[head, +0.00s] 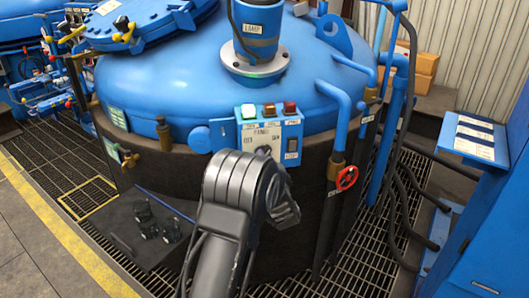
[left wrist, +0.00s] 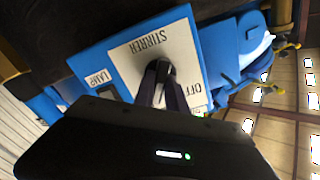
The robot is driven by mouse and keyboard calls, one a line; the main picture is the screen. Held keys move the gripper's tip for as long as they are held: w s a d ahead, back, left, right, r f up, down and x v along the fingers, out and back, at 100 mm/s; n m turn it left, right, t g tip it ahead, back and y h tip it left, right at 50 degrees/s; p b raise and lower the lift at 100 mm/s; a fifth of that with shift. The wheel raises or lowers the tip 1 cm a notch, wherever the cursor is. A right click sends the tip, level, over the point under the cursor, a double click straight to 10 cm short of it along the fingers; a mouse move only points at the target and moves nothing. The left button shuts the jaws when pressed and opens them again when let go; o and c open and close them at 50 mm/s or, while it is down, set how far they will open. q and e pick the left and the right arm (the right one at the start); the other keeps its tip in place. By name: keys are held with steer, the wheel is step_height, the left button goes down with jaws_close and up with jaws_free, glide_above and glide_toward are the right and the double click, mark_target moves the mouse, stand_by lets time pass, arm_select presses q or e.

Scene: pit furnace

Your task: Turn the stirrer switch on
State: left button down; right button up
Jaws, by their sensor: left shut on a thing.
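The blue control panel (head: 240,135) is on the side of the big blue vessel (head: 170,85). It carries a bright green light (head: 248,111), an orange light (head: 269,109) and a red light (head: 290,107). In the left wrist view the white stirrer plate (left wrist: 138,62) appears upside down, with the words STIRRER and OFF. My left gripper (left wrist: 164,80) is shut on the stirrer switch (left wrist: 164,68) at the middle of this plate. The fingers cover most of the switch, so its exact setting cannot be told. My right gripper is not in view.
A black switch (head: 292,146) sits right of the stirrer plate, near my left gripper. A red valve wheel (head: 347,178) and blue pipes stand to the right. A brass valve (head: 128,158) is at the left. Grating floor surrounds the vessel.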

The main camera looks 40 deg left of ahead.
arm_select(q)
steer(key=shift+m+p, duration=0.6)
steer(key=shift+m, duration=0.5)
steer(key=c, duration=1.4)
jaws_free()
steer(key=shift+o, duration=0.2)
steer(key=shift+d, duration=0.1)
steer(key=v, duration=0.7)
steer(key=shift+s+d, duration=0.25)
